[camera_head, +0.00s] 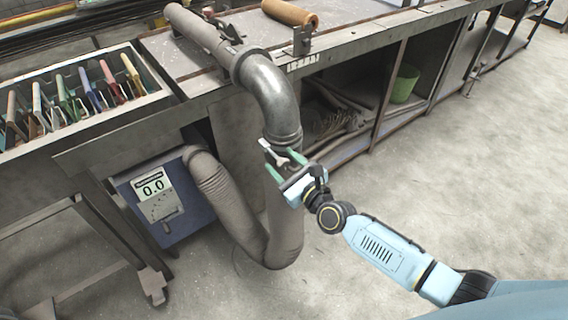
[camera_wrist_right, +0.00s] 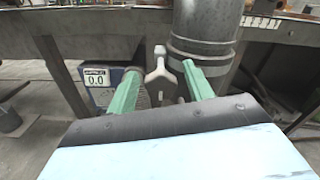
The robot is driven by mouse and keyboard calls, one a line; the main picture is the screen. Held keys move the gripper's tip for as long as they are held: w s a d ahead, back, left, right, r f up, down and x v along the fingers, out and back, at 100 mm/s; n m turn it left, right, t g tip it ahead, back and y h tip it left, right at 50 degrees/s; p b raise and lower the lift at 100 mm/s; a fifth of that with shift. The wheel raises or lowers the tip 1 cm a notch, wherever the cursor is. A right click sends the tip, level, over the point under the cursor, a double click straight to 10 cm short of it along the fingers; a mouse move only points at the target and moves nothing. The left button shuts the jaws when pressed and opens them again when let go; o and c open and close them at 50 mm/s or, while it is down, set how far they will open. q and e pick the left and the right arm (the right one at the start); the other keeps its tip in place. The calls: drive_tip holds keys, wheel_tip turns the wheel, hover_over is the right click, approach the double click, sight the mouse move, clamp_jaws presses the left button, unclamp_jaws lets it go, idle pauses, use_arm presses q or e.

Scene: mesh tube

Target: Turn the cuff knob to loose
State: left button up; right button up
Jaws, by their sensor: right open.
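The cuff knob (camera_wrist_right: 160,65) is a pale, Y-shaped wing piece beside the metal pipe's collar. In the right wrist view it shows between and just beyond my fingertips, and I see no clear contact. It also shows in the head view (camera_head: 268,147). The cuff (camera_head: 284,138) is at the lower end of the bent metal pipe (camera_head: 266,85), where the grey mesh tube (camera_head: 287,225) hangs below. My right gripper (camera_head: 283,164) is open, its two green fingers pointing towards the knob, and it also shows in the right wrist view (camera_wrist_right: 162,69). My left gripper is not in view.
A blue box (camera_head: 168,215) with a display reading 0.0 stands under the bench, joined to the tube. The workbench (camera_head: 345,45) is behind the cuff. A tray of coloured tools (camera_head: 70,105) is at left. A green bin (camera_head: 404,84) is on the shelf. Floor at right is clear.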

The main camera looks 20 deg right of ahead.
drive_tip(key=c, duration=0.7)
drive_tip(key=shift+c, duration=1.1)
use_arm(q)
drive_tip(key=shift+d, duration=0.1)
use_arm(e)
drive_tip(key=shift+c, duration=0.3)
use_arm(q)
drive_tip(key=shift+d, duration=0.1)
